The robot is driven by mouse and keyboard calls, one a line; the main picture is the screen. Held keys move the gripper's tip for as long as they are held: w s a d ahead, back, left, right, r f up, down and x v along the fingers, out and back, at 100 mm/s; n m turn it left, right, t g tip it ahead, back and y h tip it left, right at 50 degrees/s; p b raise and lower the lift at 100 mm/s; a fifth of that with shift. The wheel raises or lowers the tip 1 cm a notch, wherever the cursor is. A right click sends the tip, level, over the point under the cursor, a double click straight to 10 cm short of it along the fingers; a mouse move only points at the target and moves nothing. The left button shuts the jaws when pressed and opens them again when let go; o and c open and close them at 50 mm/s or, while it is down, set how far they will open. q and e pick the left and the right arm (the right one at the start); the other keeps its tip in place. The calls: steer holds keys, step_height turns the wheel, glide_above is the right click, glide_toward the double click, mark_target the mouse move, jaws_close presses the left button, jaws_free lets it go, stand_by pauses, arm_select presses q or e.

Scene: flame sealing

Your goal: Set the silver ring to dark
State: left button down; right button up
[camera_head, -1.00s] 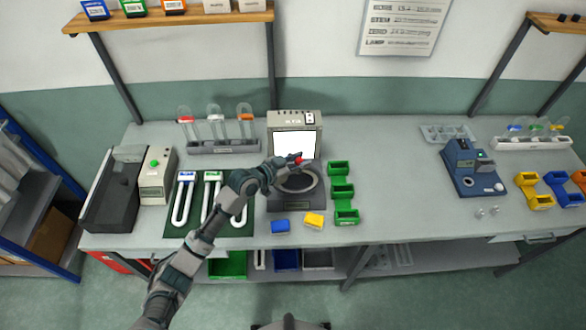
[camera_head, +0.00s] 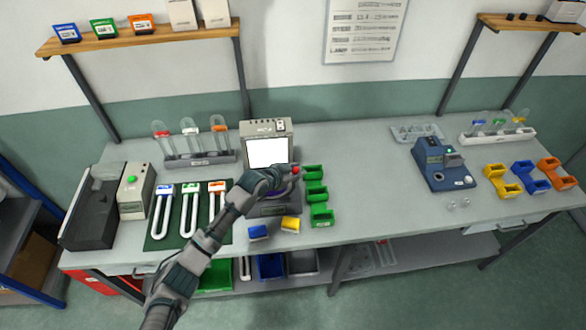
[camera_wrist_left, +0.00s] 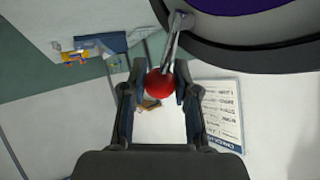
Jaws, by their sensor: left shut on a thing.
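The silver ring (camera_wrist_left: 215,40) shows at the top right of the left wrist view, around a dark purple field (camera_wrist_left: 240,8). A short metal lever (camera_wrist_left: 177,38) with a red ball knob (camera_wrist_left: 160,82) joins its rim. In the head view the ring is on the grey device with a lit white screen (camera_head: 268,152), largely hidden by my left arm; a bit of purple shows. My left gripper (camera_head: 289,172) is shut on the red knob (camera_head: 296,169), to the upper right of the ring; its fingers (camera_wrist_left: 160,84) flank the knob. My right gripper is out of view.
A green mat (camera_head: 160,240) with U-shaped tubes is at left, a tube rack (camera_head: 200,160) behind.

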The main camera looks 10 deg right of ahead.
arm_select(q)
steer(key=shift+s+d+f, duration=0.15)
steer(key=shift+s+f, duration=0.05)
steer(key=shift+f, duration=0.35)
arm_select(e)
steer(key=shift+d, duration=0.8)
arm_select(q)
steer(key=c, duration=0.9)
jaws_free()
steer(key=shift+r, duration=0.1)
steer(key=shift+o, duration=0.2)
steer(key=shift+r, duration=0.2)
steer(key=v, duration=1.2)
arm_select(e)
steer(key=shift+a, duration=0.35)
arm_select(q)
steer(key=shift+w+f, duration=0.1)
steer(key=shift+f, duration=0.05)
